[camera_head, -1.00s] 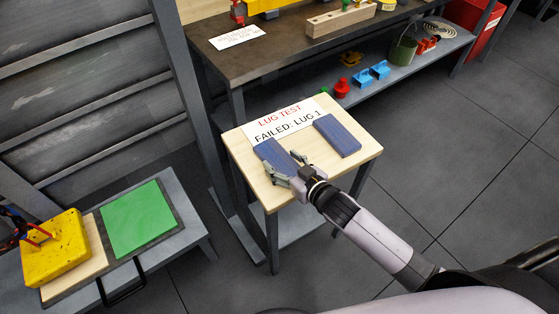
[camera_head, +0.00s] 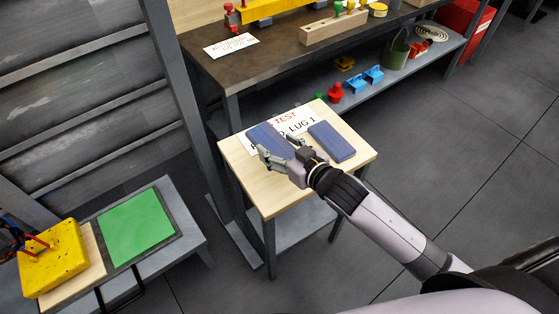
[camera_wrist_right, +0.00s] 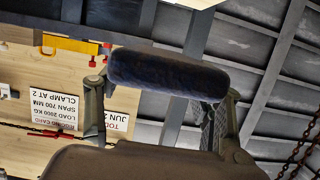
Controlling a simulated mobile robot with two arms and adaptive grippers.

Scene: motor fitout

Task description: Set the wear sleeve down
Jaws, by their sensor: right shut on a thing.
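My right gripper (camera_head: 281,148) is shut on a dark blue wear sleeve (camera_head: 266,137) at the small wooden table (camera_head: 267,193). In the right wrist view the sleeve (camera_wrist_right: 168,75) lies crosswise between the two fingers. A second blue sleeve (camera_head: 331,142) lies flat on the table's right side, apart from the gripper. My left gripper is not in view.
A workbench (camera_head: 270,62) with a lower shelf stands behind the table. Red and blue fittings (camera_head: 373,75) lie on that shelf. At lower left, a low grey bench carries a green pad (camera_head: 136,227) and a yellow block (camera_head: 53,262). The table's front left top is bare.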

